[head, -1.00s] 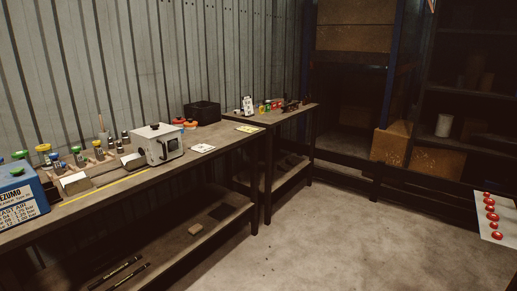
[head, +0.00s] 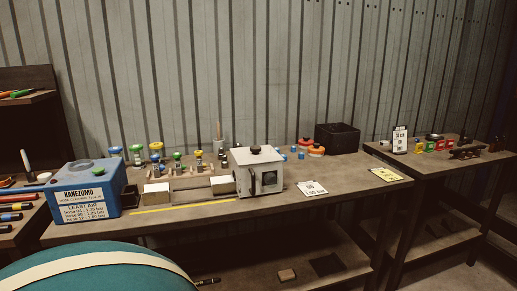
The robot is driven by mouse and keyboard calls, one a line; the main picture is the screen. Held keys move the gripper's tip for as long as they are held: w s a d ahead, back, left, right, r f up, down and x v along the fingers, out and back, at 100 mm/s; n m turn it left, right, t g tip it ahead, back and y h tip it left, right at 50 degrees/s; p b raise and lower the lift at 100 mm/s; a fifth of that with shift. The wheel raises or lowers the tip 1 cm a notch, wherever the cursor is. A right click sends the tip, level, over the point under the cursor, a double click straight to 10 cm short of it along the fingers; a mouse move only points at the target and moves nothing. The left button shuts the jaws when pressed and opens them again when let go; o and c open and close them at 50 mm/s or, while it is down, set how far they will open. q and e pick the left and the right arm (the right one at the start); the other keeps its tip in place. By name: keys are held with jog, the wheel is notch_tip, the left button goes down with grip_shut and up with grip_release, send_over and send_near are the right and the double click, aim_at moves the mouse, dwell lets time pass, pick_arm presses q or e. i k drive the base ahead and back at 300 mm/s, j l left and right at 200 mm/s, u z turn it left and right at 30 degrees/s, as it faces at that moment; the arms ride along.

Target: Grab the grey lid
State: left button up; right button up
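A blue box labelled KANEZUMO (head: 88,195) stands at the left end of the workbench. A round grey lid-like disc (head: 84,166) shows on its top. Further right on the bench stands a pale grey-white box (head: 258,180) with a dark handle on its front. Its flat light top (head: 241,156) carries a black knob (head: 255,150). I cannot tell for certain which of these is the grey lid. Neither of my grippers is in view.
Fittings with coloured caps (head: 157,158) line the bench back. A black bin (head: 338,138) and orange-topped pieces (head: 315,150) stand right of the pale box. A second bench (head: 440,165) continues right. An unidentified teal rounded shape with a cream band covers the lower left.

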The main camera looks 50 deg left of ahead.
aim_at(247, 156)
jog(key=i+u, duration=0.85)
jog(key=i+l+u, duration=0.2)
jog(key=u, duration=0.25)
jog(key=i+l+u, duration=0.65)
jog(key=u, duration=0.2)
jog(key=l, duration=0.1)
